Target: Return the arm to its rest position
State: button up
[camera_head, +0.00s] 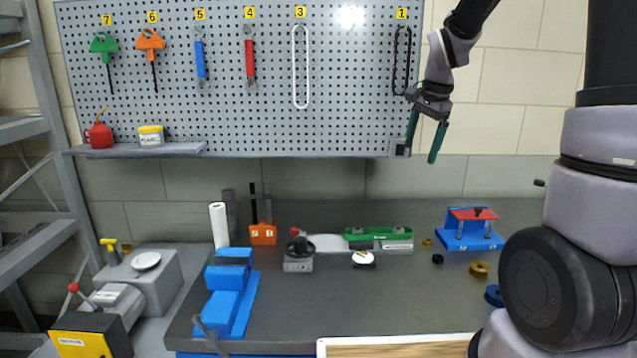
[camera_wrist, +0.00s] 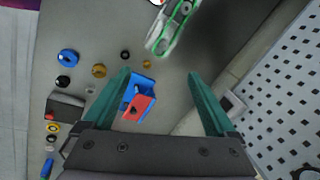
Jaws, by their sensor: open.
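My gripper (camera_head: 426,137) hangs at the upper right in the head view, in front of the right edge of the pegboard, fingers pointing down. Its two green fingers are spread apart with nothing between them. In the wrist view the open fingers (camera_wrist: 160,100) frame the bench far below. Between them, at a distance, shows a blue stand with a red top (camera_wrist: 138,100). It also shows on the bench in the head view (camera_head: 472,228). My upper arm fills the right side of the head view.
A pegboard (camera_head: 350,120) with numbered tools stands behind the gripper. The dark workbench (camera_head: 400,290) holds a blue vise (camera_head: 225,290), a green-topped device (camera_head: 378,233), a paper roll (camera_head: 219,225) and several small rings. A grey shelf frame (camera_head: 45,180) stands at the left.

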jog(key=s+r+n+t, duration=0.2)
jog(key=s+r+n, duration=0.2)
jog(key=s, duration=0.6)
jog(key=s+r+n+t+y, duration=0.1)
jog(key=s+r+n, duration=0.3)
jog(key=s, duration=0.7)
jog(key=shift+s+a+r+n+t, duration=0.3)
jog(key=shift+a+r+t, duration=0.15)
jog(key=shift+r+t, duration=0.4)
